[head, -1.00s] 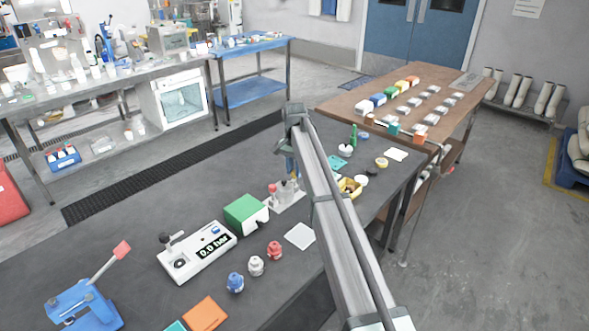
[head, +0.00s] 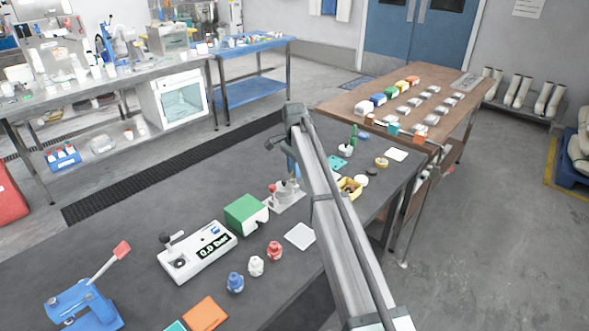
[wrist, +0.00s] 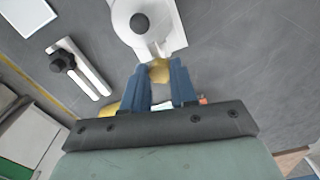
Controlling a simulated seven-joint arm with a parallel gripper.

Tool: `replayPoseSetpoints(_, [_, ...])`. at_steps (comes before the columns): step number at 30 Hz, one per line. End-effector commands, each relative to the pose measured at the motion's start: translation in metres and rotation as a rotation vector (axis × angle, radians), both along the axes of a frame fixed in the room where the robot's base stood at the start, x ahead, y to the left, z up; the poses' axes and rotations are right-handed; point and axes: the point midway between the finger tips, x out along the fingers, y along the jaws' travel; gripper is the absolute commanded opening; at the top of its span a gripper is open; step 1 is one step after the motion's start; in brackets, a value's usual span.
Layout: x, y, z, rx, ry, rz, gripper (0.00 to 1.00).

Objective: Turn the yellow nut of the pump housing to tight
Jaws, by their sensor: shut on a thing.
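The pump housing (head: 286,192) is a pale grey body on a white base plate in the middle of the dark bench. In the wrist view the housing (wrist: 143,22) is white with a dark round knob on top. The yellow nut (wrist: 160,72) is at the housing's near side, between the blue fingertips of my gripper (wrist: 158,80). My gripper is shut on the nut, one finger on each side. In the head view my gripper (head: 292,172) points down at the housing, and the nut is too small or hidden to make out.
A white gauge box (head: 197,252) reading about 0.0 bar and a green box (head: 245,213) stand left of the housing. Blue, white and red fittings (head: 256,266) stand nearer. The dark bench behind the gauge box is clear.

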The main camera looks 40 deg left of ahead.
Motion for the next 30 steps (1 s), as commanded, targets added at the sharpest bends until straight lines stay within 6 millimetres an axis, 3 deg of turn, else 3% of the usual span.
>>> replayPoseSetpoints(6, [0.000,0.000,0.000,0.000,0.000,-0.001,0.00])
replayPoseSetpoints(7, [0.000,0.000,0.000,0.000,0.000,-0.001,0.28])
replayPoseSetpoints(15, [0.000,0.000,0.000,0.000,0.000,0.000,0.53])
replayPoseSetpoints(24, [0.000,0.000,0.003,0.000,0.000,0.000,0.53])
replayPoseSetpoints(30, [0.001,0.001,0.026,0.002,-0.001,0.000,0.53])
